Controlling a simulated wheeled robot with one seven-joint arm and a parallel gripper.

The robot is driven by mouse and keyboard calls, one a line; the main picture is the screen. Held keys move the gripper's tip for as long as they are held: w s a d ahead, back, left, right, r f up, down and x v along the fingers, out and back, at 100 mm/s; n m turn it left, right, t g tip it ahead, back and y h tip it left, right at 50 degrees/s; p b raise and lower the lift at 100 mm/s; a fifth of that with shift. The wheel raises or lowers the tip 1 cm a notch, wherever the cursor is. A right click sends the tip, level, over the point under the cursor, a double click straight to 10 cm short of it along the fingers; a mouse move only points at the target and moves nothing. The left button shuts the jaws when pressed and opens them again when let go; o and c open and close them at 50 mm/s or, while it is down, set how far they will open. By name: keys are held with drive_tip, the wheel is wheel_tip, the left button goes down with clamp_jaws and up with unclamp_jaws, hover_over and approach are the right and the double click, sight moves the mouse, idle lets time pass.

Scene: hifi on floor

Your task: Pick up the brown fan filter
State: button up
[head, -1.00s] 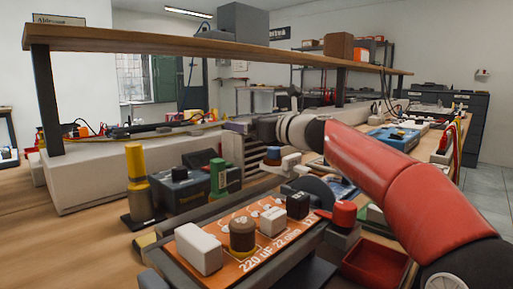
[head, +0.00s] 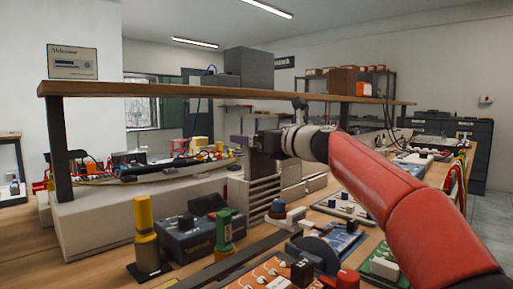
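I cannot make out a brown fan filter for certain in the head view. The orange board (head: 262,274) at the bottom edge shows only its far part, with white pieces and a black block (head: 302,271); its nearer part is cut off. My red arm reaches in from the lower right. My gripper (head: 246,143) is at its far end, above the bench and in front of the grey drawer stack, apart from the board. Its fingers are small and seen from behind, so I cannot tell whether they are open or shut.
A yellow cylinder (head: 146,235) on a dark base, a dark box (head: 192,238) and a green cylinder (head: 224,230) stand left of the board. A wooden shelf (head: 215,90) spans above the bench. A brown box (head: 342,81) sits farther back.

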wheel_tip(320, 180, up, 12)
drive_tip(key=p, duration=0.4)
drive_tip(key=shift+p, duration=0.4)
drive_tip(key=shift+s, duration=0.1)
